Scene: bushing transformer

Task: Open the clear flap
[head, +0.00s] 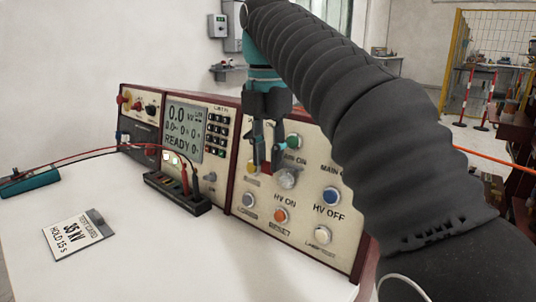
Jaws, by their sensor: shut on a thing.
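A small pale, see-through piece, which looks like the clear flap (287,179), is on the panel above the HV ON label and the orange button (280,215). My gripper (266,167) reaches down in front of the panel, its fingertips at the left edge of this flap. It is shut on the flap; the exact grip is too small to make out. The fingers hide part of the panel behind them.
A white button (323,235) and a blue button (331,208) sit to the right. A black terminal strip (178,192) with red leads stands before the panel. A test card (78,236) lies at left. My arm covers the panel's upper right. The table front is clear.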

